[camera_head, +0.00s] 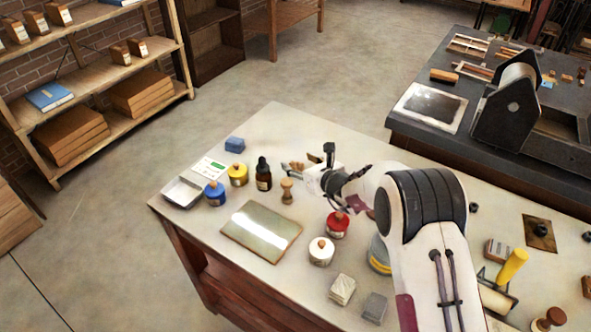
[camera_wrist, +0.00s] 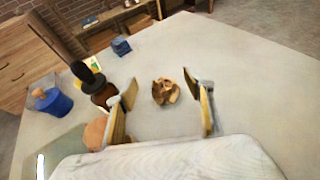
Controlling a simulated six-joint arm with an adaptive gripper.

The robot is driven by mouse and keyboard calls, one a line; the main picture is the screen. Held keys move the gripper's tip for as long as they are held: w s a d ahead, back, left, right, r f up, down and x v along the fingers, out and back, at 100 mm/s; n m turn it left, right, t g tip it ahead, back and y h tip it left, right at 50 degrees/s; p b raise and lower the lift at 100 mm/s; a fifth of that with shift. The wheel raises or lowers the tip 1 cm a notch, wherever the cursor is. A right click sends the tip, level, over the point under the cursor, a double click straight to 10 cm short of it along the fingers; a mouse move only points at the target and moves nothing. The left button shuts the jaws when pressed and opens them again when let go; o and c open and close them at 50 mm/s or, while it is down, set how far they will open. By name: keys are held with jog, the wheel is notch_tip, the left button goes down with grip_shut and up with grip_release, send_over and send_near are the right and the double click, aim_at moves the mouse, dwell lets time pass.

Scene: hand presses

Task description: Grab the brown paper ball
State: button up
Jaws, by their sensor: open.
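The brown paper ball (camera_wrist: 166,92) is a small crumpled lump on the pale tabletop in the wrist view. It lies between the two fingers of my gripper (camera_wrist: 160,80), toward their tips, with a gap on each side. My gripper is open and empty. In the head view my gripper (camera_head: 293,167) is low over the table, right of the dark dropper bottle.
The dark dropper bottle (camera_head: 263,174) and a wooden stamp-like knob (camera_head: 287,191) stand close by. Yellow (camera_head: 238,175), blue (camera_head: 214,193), red (camera_head: 338,224) and white (camera_head: 321,251) pots surround a flat plate (camera_head: 262,231).

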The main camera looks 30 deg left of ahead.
aim_at(298, 168)
notch_tip(298, 168, down, 2)
jog(key=shift+f, duration=0.1)
jog(key=shift+w+a+f, duration=0.1)
jog(key=shift+a+f, duration=0.1)
jog(key=shift+f, duration=0.05)
jog(key=shift+x, duration=1.25)
jog(key=c, duration=0.8)
